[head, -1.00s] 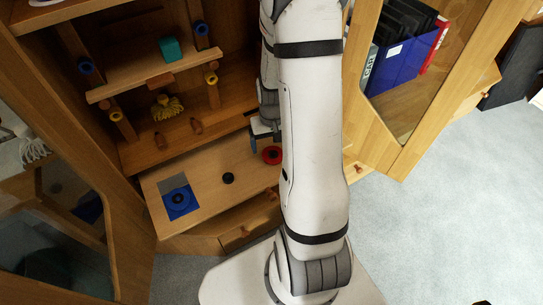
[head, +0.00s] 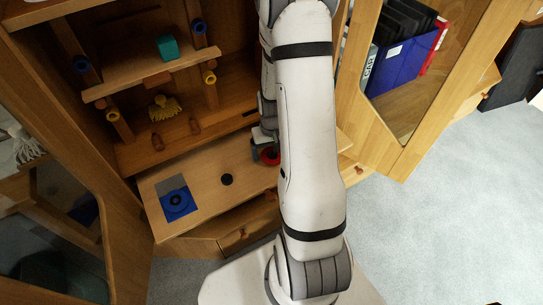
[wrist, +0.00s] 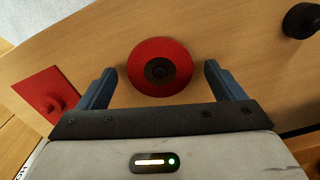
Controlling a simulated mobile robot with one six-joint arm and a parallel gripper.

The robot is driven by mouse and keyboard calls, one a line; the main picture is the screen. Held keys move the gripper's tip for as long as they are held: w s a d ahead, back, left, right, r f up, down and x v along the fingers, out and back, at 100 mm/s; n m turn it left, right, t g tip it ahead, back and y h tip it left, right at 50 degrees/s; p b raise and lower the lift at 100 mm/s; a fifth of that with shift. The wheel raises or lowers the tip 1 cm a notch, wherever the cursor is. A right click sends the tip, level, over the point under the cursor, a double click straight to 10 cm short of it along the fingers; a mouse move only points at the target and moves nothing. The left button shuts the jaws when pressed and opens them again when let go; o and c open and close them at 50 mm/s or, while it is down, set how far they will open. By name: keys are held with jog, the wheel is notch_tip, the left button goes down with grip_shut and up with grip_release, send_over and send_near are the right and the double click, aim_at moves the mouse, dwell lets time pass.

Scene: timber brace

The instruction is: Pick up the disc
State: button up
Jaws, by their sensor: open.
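The red disc (wrist: 160,55) with a dark round centre lies on the wooden board in the wrist view. In the head view the red disc (head: 270,155) is partly hidden by my arm and gripper. My gripper (wrist: 161,72) is open, with one blue finger to the left and one to the right of the disc. Gaps show between the disc and both fingers, and nothing is held.
A red square with a red knob (wrist: 48,94) is left of my gripper. A black knob (wrist: 302,20) stands farther right, also in the head view (head: 227,179). A shelf (head: 150,77) with a teal block (head: 171,47) is behind. An open glass door (head: 420,85) stands at right.

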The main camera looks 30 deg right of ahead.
jog(key=shift+f, duration=0.1)
jog(key=shift+c, duration=0.4)
jog(key=c, duration=1)
